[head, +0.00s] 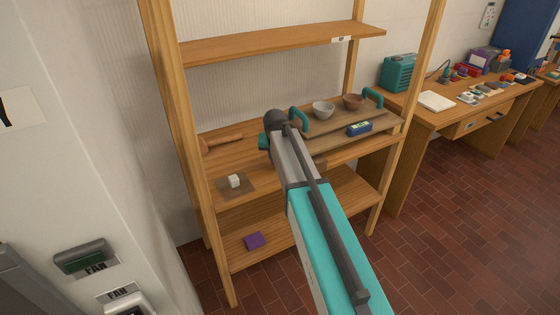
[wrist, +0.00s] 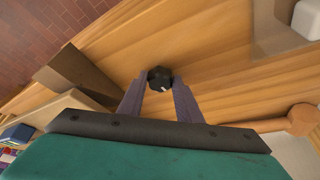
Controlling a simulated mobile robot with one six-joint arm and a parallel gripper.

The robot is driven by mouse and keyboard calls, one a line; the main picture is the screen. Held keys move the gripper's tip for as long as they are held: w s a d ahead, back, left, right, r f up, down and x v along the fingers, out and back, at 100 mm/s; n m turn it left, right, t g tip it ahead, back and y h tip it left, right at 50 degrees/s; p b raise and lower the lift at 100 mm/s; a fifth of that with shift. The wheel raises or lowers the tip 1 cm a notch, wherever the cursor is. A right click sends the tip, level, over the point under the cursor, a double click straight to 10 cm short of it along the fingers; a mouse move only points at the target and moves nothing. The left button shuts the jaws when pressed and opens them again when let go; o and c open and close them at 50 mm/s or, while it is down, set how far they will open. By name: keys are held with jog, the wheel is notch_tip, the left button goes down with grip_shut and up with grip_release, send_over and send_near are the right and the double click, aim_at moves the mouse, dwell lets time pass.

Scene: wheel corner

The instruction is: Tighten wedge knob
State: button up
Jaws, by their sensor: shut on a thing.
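The knob (wrist: 160,76), small, black and faceted with a pale mark, sits over the wooden shelf surface in the wrist view. My gripper (wrist: 160,84) is shut on it, with one grey finger on each side. A dark brown wooden block (wrist: 72,74), perhaps the wedge, stands to the left of the knob, apart from the fingers. In the head view my arm hides the knob and the fingertips; a bit of brown block (head: 320,163) shows beside the arm.
The wooden shelf unit (head: 286,47) holds a tray (head: 345,138) with teal handles, bowls (head: 323,108) and a blue item (head: 359,128). A wooden mallet (head: 222,140) and a white cube (head: 235,181) lie left of my arm. A purple block (head: 254,241) is on the lower shelf.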

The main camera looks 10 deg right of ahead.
jog(key=shift+w+r+m+h, duration=0.15)
jog(key=shift+m+h, duration=0.15)
jog(key=shift+m, duration=0.5)
jog(key=o, duration=1)
jog(key=shift+o, duration=0.2)
jog(key=shift+a, duration=0.1)
jog(key=b+v, duration=0.2)
jog(key=v, duration=1.1)
jog(key=shift+r, duration=0.4)
jog(key=shift+a, duration=0.1)
jog(key=shift+f, duration=0.1)
